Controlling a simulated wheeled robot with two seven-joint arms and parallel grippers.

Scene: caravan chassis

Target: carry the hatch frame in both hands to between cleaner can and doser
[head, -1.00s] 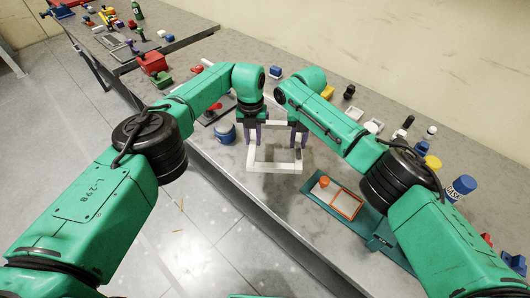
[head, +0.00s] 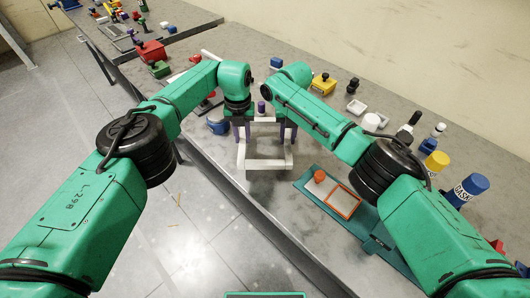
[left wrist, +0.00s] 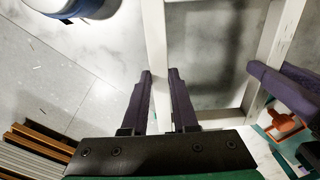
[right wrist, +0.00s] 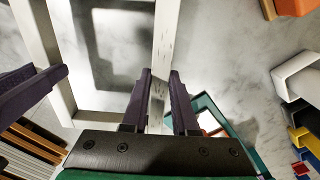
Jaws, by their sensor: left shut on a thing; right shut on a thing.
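The white rectangular hatch frame (head: 265,164) hangs between my two grippers above the grey bench, near its front edge. My left gripper (head: 241,137) is shut on its left side bar, which shows between the fingers in the left wrist view (left wrist: 157,45). My right gripper (head: 288,137) is shut on the right side bar, seen between the fingers in the right wrist view (right wrist: 166,40). A dark shadow lies on the bench under the frame. I cannot tell for sure which items are the cleaner can and the doser.
A blue round pot (head: 218,127) stands just left of the frame. A teal tray (head: 308,188) with an orange-rimmed panel (head: 342,200) lies to the right. A yellow block (head: 322,86), white trays (head: 356,107), a yellow can (head: 435,162) and a blue-capped bottle (head: 467,188) stand further right.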

